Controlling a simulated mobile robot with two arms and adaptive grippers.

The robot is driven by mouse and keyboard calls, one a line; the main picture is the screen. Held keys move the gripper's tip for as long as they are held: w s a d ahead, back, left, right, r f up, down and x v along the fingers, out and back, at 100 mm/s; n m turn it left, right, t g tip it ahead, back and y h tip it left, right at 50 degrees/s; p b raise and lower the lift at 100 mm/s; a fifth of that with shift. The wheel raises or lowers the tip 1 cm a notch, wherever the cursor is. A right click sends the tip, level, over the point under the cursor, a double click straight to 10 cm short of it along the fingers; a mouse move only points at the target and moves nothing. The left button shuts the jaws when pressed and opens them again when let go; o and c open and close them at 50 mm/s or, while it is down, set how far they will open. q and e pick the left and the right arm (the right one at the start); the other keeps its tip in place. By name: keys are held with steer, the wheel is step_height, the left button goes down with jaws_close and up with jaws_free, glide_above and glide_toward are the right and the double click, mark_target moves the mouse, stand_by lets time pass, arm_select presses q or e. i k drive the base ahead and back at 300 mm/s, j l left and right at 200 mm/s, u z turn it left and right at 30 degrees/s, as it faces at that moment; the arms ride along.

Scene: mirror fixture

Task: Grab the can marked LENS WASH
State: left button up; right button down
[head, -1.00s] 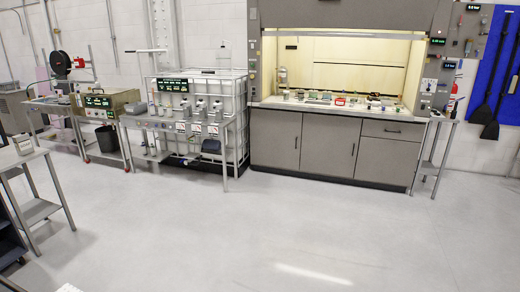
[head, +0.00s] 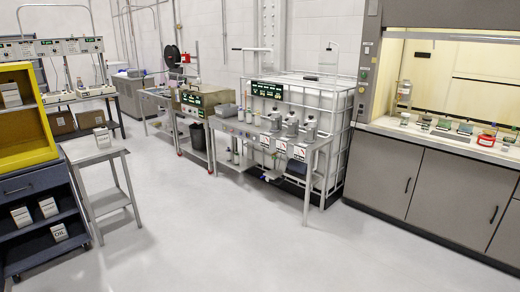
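I cannot make out a can marked LENS WASH in the head view. Neither of my grippers is in view.
The cart (head: 32,185) and the side table (head: 95,155) stand close together at left. The steel bench (head: 258,134) stands before a white caged tank (head: 325,100). A fume hood with grey cabinets (head: 450,190) fills the right. The floor (head: 240,235) in front is clear.

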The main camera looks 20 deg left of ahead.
mark_target(21, 213)
steer(key=i+j+u, duration=0.25)
steer(key=u, duration=0.25)
steer(key=i+j+u, duration=0.1)
steer(key=i+u, duration=0.85)
steer(key=i+l+u, duration=0.2)
steer(key=u, duration=0.3)
steer(key=i, duration=0.1)
